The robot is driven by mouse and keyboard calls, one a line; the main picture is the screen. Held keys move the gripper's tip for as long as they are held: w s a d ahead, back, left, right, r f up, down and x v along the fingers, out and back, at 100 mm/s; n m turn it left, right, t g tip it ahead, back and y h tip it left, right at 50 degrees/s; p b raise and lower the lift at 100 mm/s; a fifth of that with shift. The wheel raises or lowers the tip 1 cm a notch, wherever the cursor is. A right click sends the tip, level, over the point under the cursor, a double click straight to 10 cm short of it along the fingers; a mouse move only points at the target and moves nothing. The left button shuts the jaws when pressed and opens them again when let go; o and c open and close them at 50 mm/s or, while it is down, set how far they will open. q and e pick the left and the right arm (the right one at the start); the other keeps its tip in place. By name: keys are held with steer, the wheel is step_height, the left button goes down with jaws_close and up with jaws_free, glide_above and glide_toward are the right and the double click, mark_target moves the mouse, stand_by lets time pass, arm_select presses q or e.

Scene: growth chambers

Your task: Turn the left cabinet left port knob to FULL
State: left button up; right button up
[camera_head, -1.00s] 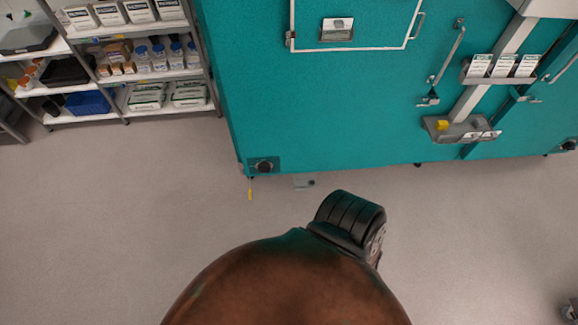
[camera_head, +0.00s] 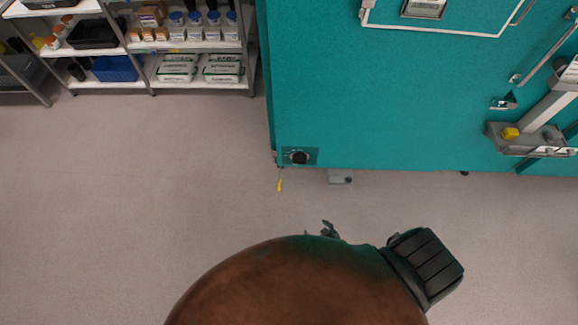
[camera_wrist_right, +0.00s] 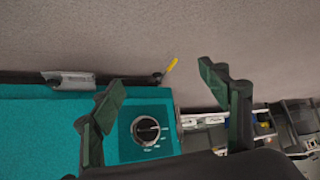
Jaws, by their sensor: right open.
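The teal cabinet (camera_head: 400,110) stands at the upper right of the head view. Its black round knob (camera_head: 299,157) sits on a small plate at the lower left corner. The right wrist view shows the knob (camera_wrist_right: 147,130) closer, with a pale mark across it and small markings I cannot read. My right gripper (camera_head: 328,230) barely shows past my brown body in the head view. In the right wrist view my right gripper (camera_wrist_right: 162,75) is open and empty, with the knob seen between its spread fingers, apparently apart from them. My left gripper is out of view.
A yellow tag (camera_head: 279,184) hangs by the cabinet's lower left corner. A grey pedal-like piece (camera_head: 340,178) juts out at its base. Shelving (camera_head: 200,86) with bottles and packets stands at the upper left. The grey floor (camera_head: 120,200) is clear.

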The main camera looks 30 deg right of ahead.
steer(key=w+d+f+m+t+h+b, duration=0.15)
steer(key=w+t+b, duration=0.35)
steer(key=w+b, duration=0.9)
steer(key=m+t+h+b, duration=0.2)
steer(key=m+h+b, duration=0.3)
steer(key=h+b, duration=0.4)
glide_toward(300, 164)
steer(key=w+d+y, duration=0.1)
steer(key=w+d, duration=0.2)
steer(key=b+x, duration=0.1)
steer(key=x, duration=0.2)
steer(key=b+x, duration=0.2)
steer(key=x, duration=0.1)
steer(key=shift+w+a+f, duration=0.15)
steer(key=shift+a+f, duration=0.05)
steer(key=shift+a, duration=0.1)
steer(key=shift+w+d+r, duration=0.15)
steer(key=shift+w+d, duration=0.1)
steer(key=shift+w, duration=0.15)
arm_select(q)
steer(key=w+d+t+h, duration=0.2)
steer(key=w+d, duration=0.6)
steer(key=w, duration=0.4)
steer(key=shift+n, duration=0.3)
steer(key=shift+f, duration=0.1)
arm_select(e)
steer(key=c, duration=0.9)
